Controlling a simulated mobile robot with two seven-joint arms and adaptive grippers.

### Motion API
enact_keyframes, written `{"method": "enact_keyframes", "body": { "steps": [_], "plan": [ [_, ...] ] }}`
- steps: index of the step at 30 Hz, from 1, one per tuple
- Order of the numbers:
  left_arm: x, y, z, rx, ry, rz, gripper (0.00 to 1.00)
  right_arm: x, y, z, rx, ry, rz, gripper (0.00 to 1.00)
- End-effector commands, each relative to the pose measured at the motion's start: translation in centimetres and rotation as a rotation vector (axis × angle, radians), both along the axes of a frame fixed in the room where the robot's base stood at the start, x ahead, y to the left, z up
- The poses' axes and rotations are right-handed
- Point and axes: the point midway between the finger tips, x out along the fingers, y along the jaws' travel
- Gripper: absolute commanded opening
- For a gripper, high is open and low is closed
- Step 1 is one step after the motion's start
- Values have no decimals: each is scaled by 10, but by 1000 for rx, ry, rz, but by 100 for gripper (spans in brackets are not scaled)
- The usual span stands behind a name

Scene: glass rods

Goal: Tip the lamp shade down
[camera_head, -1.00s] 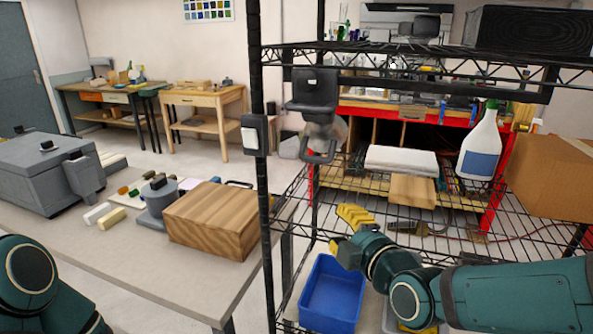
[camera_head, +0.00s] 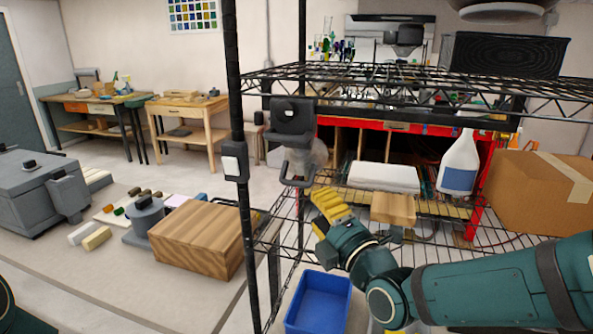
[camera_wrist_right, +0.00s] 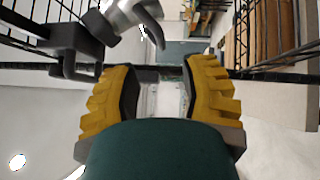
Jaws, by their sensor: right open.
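The lamp hangs at the rack's front post, with a black bracket (camera_head: 293,121), a greyish shade (camera_head: 312,155) and a black loop below it (camera_head: 298,181). My right gripper (camera_head: 330,203) has yellow fingers; it is open and appears empty, just below and right of the loop. In the right wrist view the fingers stand apart around an empty gap (camera_wrist_right: 158,88). There the silver shade (camera_wrist_right: 126,16) and a dark bracket part (camera_wrist_right: 76,50) lie at the upper left, outside the fingers. My left gripper is out of view.
The black wire rack (camera_head: 238,180) surrounds the lamp, with a shelf above. A white spray bottle (camera_head: 460,163), a cardboard box (camera_head: 540,192) and a blue bin (camera_head: 318,303) are around my right arm. A wooden box (camera_head: 197,239) stands on the bench at left.

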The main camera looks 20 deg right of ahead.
Motion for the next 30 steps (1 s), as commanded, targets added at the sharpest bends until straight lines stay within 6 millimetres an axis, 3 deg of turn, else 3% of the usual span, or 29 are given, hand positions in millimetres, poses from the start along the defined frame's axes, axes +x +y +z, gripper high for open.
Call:
{"method": "enact_keyframes", "body": {
  "steps": [1,11,21,30],
  "plan": [
    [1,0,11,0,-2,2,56,3,0,4,-2,5,-1,43],
    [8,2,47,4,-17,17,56,14,3,5,-1,4,4,43],
    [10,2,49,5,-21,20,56,73,16,9,-1,1,6,43],
    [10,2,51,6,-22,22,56,93,20,11,0,0,5,43]
  ]
}}
